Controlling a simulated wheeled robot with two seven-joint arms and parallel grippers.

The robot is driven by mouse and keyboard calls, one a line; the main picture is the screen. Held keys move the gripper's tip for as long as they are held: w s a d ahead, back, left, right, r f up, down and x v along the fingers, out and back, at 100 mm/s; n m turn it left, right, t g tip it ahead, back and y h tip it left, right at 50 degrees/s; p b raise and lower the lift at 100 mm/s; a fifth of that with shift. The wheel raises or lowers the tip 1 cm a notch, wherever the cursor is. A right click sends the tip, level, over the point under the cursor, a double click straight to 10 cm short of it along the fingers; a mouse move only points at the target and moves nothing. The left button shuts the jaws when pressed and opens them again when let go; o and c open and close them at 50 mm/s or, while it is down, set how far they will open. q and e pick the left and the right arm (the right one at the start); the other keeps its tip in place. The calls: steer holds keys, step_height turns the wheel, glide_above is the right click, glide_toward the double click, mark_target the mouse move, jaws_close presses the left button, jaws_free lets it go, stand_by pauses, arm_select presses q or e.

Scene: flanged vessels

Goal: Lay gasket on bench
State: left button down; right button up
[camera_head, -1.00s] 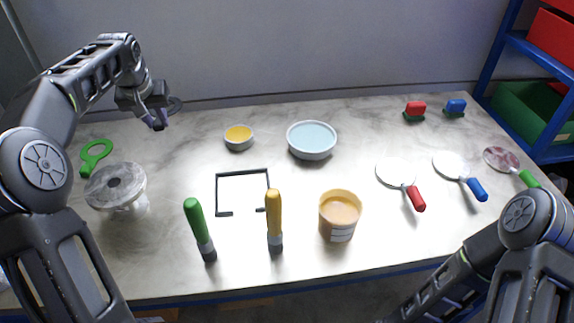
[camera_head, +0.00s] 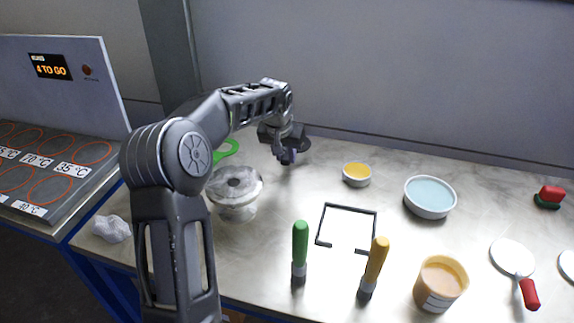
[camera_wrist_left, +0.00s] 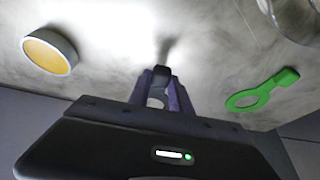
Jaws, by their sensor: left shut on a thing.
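My left gripper (camera_head: 288,158) is above the back of the bench (camera_head: 290,195), behind and to the right of the flanged vessel. It is shut on a thin dark ring, which I take as the gasket (camera_head: 304,146). In the left wrist view the fingers (camera_wrist_left: 161,90) point at the bench with a small dark piece between their tips; most of the ring is hidden there. A gap between ring and bench is hard to judge. The vessel (camera_head: 236,186) has a grey flange on top. A green ring with a tab (camera_head: 226,151) lies behind it. My right gripper is out of view.
A yellow-filled bowl (camera_head: 357,174) and blue-filled bowl (camera_head: 430,196) stand right of the gripper. A black frame (camera_head: 347,206), green-handled (camera_head: 300,245) and yellow-handled brushes (camera_head: 375,262) and a tub (camera_head: 440,283) are nearer the front. Crumpled white cloth (camera_head: 112,229) lies left.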

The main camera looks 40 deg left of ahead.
mark_target(285, 164)
arm_select(q)
steer(key=shift+f, duration=1.85)
steer(key=shift+f, duration=0.1)
steer(key=shift+f, duration=0.15)
steer(key=c, duration=1.2)
jaws_free()
steer(key=shift+r, duration=0.4)
steer(key=v, duration=1.1)
steer(key=shift+s+d+r+b, duration=0.15)
steer(key=shift+s+r+b, duration=0.1)
steer(key=shift+r+b, duration=0.05)
